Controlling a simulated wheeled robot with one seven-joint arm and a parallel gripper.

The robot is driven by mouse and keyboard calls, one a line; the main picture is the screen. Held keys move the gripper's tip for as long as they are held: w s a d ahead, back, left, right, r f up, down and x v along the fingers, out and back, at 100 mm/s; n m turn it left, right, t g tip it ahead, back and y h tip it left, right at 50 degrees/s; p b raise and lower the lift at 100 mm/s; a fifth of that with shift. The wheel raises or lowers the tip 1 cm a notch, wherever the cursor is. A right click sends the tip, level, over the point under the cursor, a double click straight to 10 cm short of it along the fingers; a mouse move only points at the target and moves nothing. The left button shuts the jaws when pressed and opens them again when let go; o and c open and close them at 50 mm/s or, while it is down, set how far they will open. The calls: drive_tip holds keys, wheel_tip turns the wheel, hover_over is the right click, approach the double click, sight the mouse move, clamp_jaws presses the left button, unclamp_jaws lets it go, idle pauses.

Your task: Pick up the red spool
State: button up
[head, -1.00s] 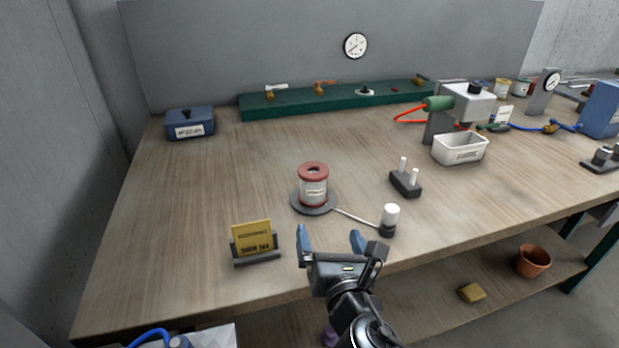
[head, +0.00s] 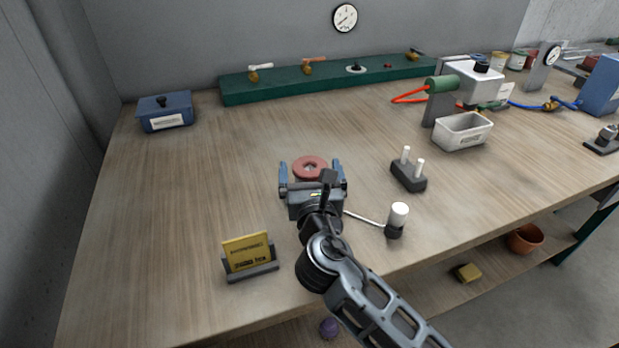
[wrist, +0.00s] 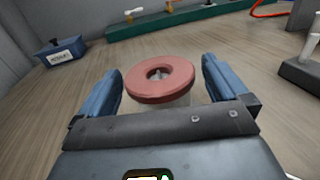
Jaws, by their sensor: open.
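The red spool (head: 309,167) stands upright on the bench, its round red top with a centre hole showing in the head view. Its body and the dark disc under it are hidden behind my gripper. My gripper (head: 311,172) is open, with one blue finger on each side of the spool. In the wrist view the red top (wrist: 160,78) lies between the two fingers of my gripper (wrist: 165,85), with a visible gap on both sides.
A thin rod leads to a white-topped post (head: 398,216) right of the gripper. A dark two-peg block (head: 409,177) stands further right, and a yellow card holder (head: 249,257) at front left. A blue lidded box (head: 165,113) is at back left. The bench left of the spool is clear.

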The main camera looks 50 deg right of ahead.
drive_tip(key=shift+x, duration=1.35)
drive_tip(key=shift+c, duration=0.3)
drive_tip(key=c, duration=1)
drive_tip(key=shift+c, duration=0.7)
drive_tip(key=shift+r, duration=0.1)
